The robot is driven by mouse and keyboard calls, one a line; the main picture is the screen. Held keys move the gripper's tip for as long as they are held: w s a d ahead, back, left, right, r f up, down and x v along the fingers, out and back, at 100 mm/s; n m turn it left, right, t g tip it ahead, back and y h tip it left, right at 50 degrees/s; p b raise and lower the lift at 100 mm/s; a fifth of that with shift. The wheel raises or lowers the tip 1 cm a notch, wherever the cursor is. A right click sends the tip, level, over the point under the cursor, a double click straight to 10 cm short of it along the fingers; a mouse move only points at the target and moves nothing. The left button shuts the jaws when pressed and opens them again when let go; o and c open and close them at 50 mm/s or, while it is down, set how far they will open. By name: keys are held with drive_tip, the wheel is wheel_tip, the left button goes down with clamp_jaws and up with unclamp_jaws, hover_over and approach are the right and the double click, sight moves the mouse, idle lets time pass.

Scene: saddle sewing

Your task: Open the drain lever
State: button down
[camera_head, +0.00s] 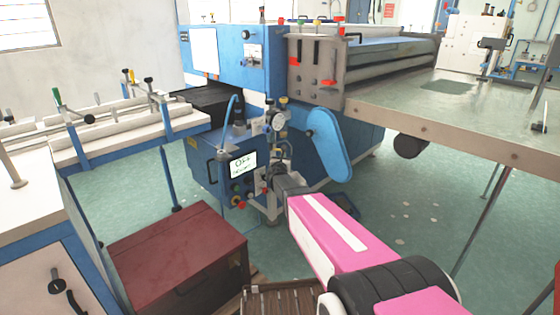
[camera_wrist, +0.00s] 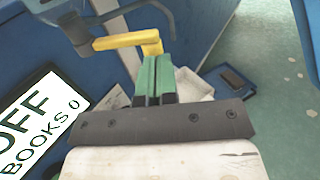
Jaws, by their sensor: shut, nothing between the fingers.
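In the wrist view a yellow L-shaped lever (camera_wrist: 128,40) sticks out near a grey curved rod (camera_wrist: 125,14) on the blue machine; I take it to be the drain lever. My gripper (camera_wrist: 153,72) is shut, its green fingers together with nothing between them. The fingertips are right at the lever's bent right end; I cannot tell whether they touch it. In the head view my gripper (camera_head: 274,180) is beside the pipes and gauge (camera_head: 277,121) of the blue machine, and the lever cannot be made out clearly there.
A dark red chest (camera_head: 178,255) is at lower left. A blue curved guard (camera_head: 329,145) is to the right. Green floor (camera_head: 400,215) is open at right.

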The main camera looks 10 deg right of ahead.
drive_tip(key=shift+d+x, duration=0.2)
drive_tip(key=shift+x, duration=0.8)
drive_tip(key=shift+d+x, duration=0.2)
drive_tip(key=shift+x, duration=0.85)
drive_tip(key=shift+s, duration=0.1)
